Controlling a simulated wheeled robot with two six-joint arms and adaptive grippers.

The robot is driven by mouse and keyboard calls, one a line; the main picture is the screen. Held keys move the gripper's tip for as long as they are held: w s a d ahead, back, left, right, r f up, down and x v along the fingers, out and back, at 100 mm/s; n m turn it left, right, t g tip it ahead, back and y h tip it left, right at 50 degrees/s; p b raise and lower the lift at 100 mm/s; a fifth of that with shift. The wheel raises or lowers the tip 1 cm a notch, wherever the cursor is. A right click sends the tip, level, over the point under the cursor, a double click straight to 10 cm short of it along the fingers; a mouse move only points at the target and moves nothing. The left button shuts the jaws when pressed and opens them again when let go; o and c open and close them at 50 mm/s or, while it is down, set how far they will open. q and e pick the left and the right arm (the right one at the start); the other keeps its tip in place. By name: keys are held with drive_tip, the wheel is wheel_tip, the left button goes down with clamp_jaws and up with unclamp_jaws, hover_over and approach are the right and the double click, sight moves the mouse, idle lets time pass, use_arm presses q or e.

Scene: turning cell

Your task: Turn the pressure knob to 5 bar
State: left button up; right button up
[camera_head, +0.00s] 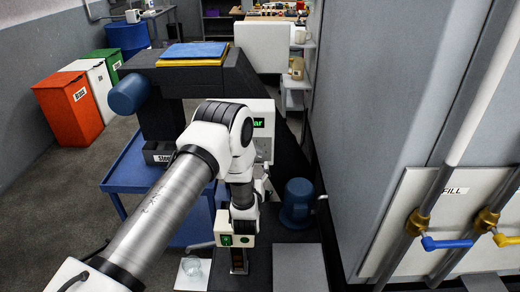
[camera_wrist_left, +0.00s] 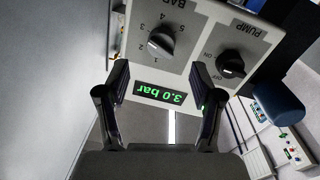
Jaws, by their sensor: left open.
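In the left wrist view, a light grey panel (camera_wrist_left: 193,53) shows upside down. On it is the dark pressure knob (camera_wrist_left: 161,42) under the word BAR, with numbers around it. The green display (camera_wrist_left: 159,93) reads 3.0 bar. My left gripper (camera_wrist_left: 165,92) is open and empty, its two black fingers spread either side of the display, apart from the pressure knob. In the head view, my left arm covers much of the panel; the end of the green display (camera_head: 258,123) shows beside it. The knob is hidden there. My right gripper is not in view.
The PUMP knob (camera_wrist_left: 230,64) is on the same panel, close to the pressure knob. A blue motor-like cylinder (camera_head: 298,203) stands right of my arm. A blue cart (camera_head: 125,178) is at the left. A tall grey cabinet (camera_head: 375,110) bounds the right side.

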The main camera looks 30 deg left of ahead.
use_arm(q)
drive_tip(key=p+x, duration=0.1)
drive_tip(key=x, duration=0.6)
drive_tip(key=shift+a, duration=0.1)
drive_tip(key=shift+s+r, duration=0.15)
drive_tip(key=c, duration=1.1)
